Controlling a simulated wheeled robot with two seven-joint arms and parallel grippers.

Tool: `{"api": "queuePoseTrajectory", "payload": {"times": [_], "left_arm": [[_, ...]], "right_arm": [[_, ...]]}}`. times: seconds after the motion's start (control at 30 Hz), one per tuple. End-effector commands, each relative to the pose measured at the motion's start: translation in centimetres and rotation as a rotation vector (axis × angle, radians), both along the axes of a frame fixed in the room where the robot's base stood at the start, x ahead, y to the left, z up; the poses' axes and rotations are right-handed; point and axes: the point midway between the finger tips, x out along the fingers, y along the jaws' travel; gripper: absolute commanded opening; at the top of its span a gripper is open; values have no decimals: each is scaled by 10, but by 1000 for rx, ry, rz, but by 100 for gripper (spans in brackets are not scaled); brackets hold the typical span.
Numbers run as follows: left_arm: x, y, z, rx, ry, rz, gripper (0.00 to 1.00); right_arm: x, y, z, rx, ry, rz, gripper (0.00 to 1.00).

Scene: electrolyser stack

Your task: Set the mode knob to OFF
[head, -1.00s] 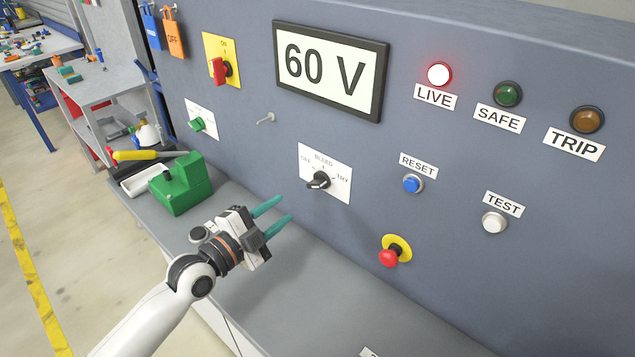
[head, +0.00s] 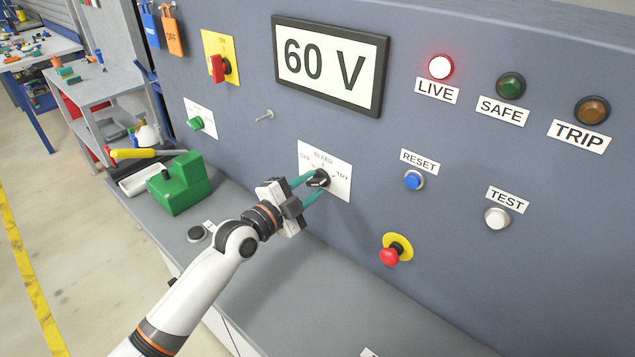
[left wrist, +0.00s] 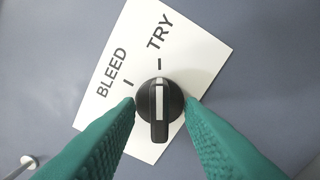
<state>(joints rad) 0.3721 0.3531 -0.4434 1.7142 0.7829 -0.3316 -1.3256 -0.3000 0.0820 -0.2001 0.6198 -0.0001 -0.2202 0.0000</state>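The mode knob (head: 319,179) is a round black knob with a raised grip bar, on a white plate (head: 338,168) marked OFF, BLEED and TRY. In the left wrist view the knob (left wrist: 159,128) has a white line that points at the TRY mark. My left gripper (head: 321,181) is at the knob, one green finger on each side. In the left wrist view its fingertips (left wrist: 159,104) stand apart beside the knob's rim; I cannot tell whether they touch it. The OFF label is out of the left wrist view. My right gripper is not in view.
The display (head: 331,66) reads 60 V and the LIVE lamp (head: 440,67) glows red. A red emergency button (head: 390,256) and a blue RESET button (head: 412,180) are to the right. A small peg (head: 265,115) sticks out left of the plate. A green block (head: 180,184) stands on the ledge.

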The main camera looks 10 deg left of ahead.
Motion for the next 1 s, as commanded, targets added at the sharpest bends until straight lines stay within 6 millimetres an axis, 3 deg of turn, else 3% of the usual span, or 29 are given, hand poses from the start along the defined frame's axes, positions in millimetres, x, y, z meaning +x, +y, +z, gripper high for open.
{"api": "queuePoseTrajectory", "payload": {"times": [0.17,0.4,0.57,0.83,1.0], "left_arm": [[0,0,0,0,0,0,35],[0,0,0,-1,1,0,0],[0,0,0,-13,9,0,0],[0,0,1,-288,193,0,0],[0,0,0,-339,225,0,0]], "right_arm": [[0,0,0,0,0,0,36],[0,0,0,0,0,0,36],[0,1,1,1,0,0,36],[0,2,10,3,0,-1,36],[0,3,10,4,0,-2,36]]}}
